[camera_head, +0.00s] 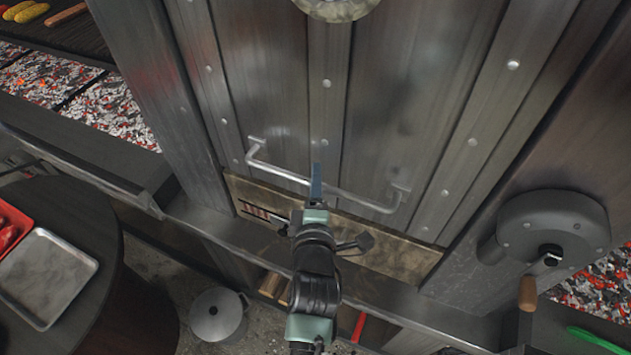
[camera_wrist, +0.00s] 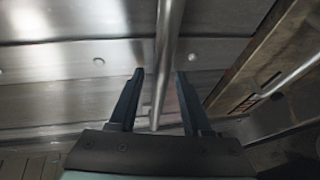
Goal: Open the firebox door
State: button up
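The firebox door (camera_head: 270,80) is a riveted grey metal panel, shut as far as I can see. A silver bar handle (camera_head: 362,200) runs across its lower part. My gripper (camera_head: 316,185) is at the middle of the handle, its fingers pointing toward the door. In the wrist view my gripper (camera_wrist: 160,78) is open, one dark finger on each side of the handle bar (camera_wrist: 166,45). A gap shows between the bar and each finger. My arm hides a little of the door's lower edge.
A brass-coloured strip (camera_head: 385,252) with slots lies below the handle. A drum with a wooden-handled crank (camera_head: 552,232) stands out at right. At left are glowing coals (camera_head: 110,110) and a round table (camera_head: 85,225) with a metal tray (camera_head: 47,277). A lidded pot (camera_head: 217,314) stands below.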

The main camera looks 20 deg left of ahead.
grip_shut()
dwell(1.2)
